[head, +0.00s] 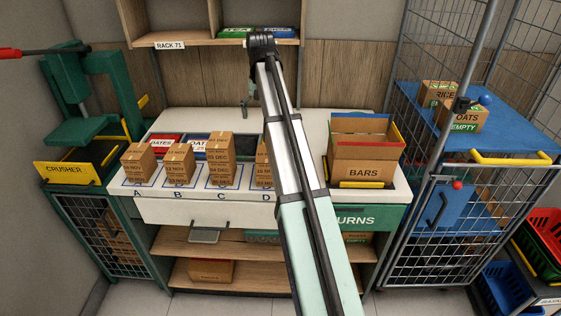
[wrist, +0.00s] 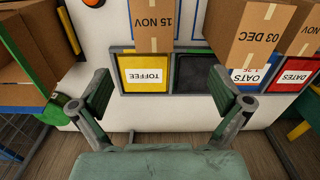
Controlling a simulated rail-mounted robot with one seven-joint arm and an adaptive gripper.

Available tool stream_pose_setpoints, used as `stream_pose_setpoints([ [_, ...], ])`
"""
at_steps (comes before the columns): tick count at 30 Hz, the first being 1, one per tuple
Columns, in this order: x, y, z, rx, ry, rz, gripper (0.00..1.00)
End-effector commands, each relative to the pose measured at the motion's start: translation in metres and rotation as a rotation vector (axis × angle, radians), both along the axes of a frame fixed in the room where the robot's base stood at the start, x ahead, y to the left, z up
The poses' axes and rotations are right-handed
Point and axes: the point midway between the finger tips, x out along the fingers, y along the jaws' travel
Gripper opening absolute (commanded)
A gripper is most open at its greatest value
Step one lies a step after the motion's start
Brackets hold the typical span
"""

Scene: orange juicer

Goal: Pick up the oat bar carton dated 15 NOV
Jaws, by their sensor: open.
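The carton dated 15 NOV (wrist: 153,22) is at the top of the wrist view, its print upside down, in front of the yellow TOFFEE label. A carton dated 03 DEC (wrist: 255,40) stands to its right, by the OATS label. In the head view, the carton at place D (head: 263,165) is partly hidden behind my arm and its date is not readable. My gripper (wrist: 161,95) is open and empty. Its fingers are spread short of the 15 NOV carton, not touching it. In the head view the fingers are mostly hidden by my arm.
More cartons stand at A (head: 138,162), B (head: 179,163) and C (head: 219,160) on the white counter (head: 165,210). An open BARS box (head: 363,160) is at the counter's right. A green crusher (head: 75,130) stands left, a wire cage (head: 450,230) right. A shelf (head: 205,40) is above.

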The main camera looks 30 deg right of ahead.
Motion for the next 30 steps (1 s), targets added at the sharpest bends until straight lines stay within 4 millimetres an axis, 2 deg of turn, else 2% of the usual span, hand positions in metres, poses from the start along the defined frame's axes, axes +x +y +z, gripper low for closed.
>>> stream_pose_setpoints([
  [1, -0.006, -0.003, -0.001, -0.005, 0.006, -0.015, 1.00],
  [5, -0.008, -0.005, -0.011, -0.007, 0.012, -0.024, 1.00],
  [21, -0.008, -0.004, -0.103, -0.005, 0.011, -0.020, 1.00],
  [24, -0.007, -0.005, -0.113, -0.006, 0.010, -0.020, 1.00],
  [30, -0.007, -0.005, -0.121, -0.007, 0.008, -0.020, 1.00],
])
